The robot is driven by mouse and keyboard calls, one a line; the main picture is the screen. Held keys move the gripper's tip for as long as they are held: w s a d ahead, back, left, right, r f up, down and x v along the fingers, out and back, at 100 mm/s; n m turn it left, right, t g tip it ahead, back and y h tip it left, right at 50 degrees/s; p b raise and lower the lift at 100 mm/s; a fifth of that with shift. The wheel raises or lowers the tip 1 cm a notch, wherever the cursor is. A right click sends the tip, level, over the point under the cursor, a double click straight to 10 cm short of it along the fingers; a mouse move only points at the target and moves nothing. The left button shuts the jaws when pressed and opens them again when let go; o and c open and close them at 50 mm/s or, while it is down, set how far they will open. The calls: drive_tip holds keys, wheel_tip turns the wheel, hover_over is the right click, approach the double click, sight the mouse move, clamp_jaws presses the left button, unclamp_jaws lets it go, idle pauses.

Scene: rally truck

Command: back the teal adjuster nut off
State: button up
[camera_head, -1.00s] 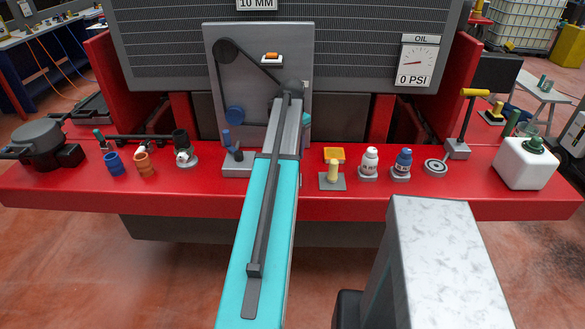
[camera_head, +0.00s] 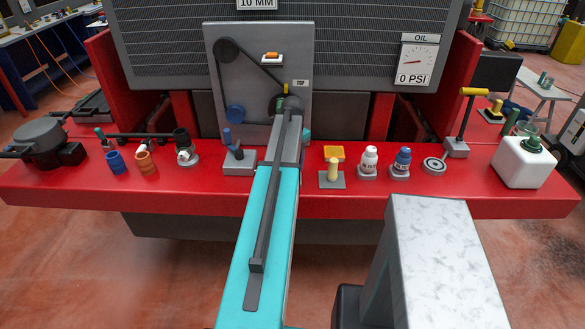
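A grey upright panel (camera_head: 262,42) stands on the red bench with a dark belt running around an upper-left pulley (camera_head: 228,48) and a lower-right pulley partly behind my arm. A blue round part (camera_head: 236,115) is at the panel's lower left. My teal and grey arm reaches up across the panel's lower right, and my gripper is hidden behind it. A small teal patch shows beside the arm's far end and seems to be part of my arm. I cannot make out the teal adjuster nut. A small green spot (camera_head: 281,103) shows by the lower-right pulley.
The red bench (camera_head: 330,206) holds a blue-handled part (camera_head: 232,146), a yellow-topped part (camera_head: 333,172), two small bottles, a white jug (camera_head: 525,162) and a yellow-handled lever (camera_head: 465,120). An oil gauge (camera_head: 414,60) reads 0 PSI.

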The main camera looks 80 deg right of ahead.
drive_tip(key=c, duration=1)
drive_tip(key=shift+c, duration=0.2)
drive_tip(key=shift+n, duration=0.4)
